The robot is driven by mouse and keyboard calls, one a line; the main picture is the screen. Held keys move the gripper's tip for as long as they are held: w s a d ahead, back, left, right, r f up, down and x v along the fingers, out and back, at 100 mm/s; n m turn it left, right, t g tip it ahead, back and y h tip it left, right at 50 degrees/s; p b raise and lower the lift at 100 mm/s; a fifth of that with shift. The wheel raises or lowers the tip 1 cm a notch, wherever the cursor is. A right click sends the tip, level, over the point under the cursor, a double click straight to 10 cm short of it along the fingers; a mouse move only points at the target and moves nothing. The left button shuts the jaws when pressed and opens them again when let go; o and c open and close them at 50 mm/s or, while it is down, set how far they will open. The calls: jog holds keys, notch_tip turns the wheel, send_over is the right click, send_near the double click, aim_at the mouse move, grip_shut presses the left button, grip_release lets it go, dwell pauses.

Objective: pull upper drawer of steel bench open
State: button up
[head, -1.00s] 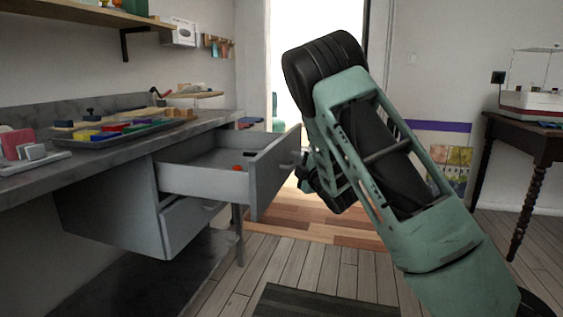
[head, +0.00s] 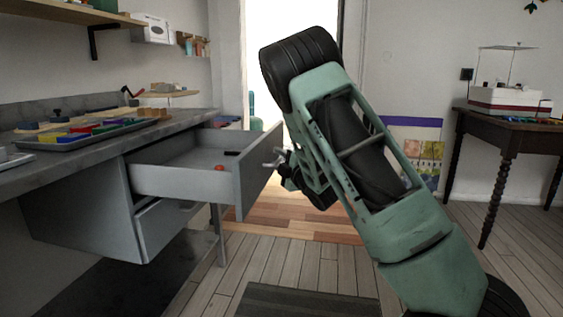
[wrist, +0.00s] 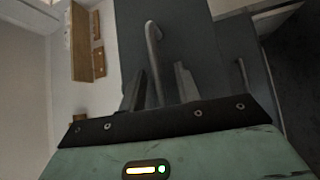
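The upper drawer (head: 185,183) of the steel bench (head: 75,215) stands far out, its grey inside showing a small orange thing and a dark thing. My gripper (head: 276,162) is at the outer side of the drawer front (head: 257,175), by its handle. In the wrist view the bent bar handle (wrist: 153,38) runs between the two fingers of my gripper (wrist: 160,85). The fingers are apart, with a gap visible on each side of the bar. Whether either finger touches the bar is hard to tell.
A lower drawer (head: 175,225) under the upper one stands slightly out. A tray (head: 85,140) of coloured pieces lies on the bench top. A dark wooden table (head: 510,128) with a red and white machine stands at right. A dark mat (head: 300,302) lies on the floor.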

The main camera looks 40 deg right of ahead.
jog(key=s+a+f+b, duration=0.2)
jog(key=s+b, duration=1.5)
jog(key=b, duration=0.1)
jog(key=shift+a+f, duration=0.15)
jog(key=shift+f, duration=0.05)
dwell(0.7)
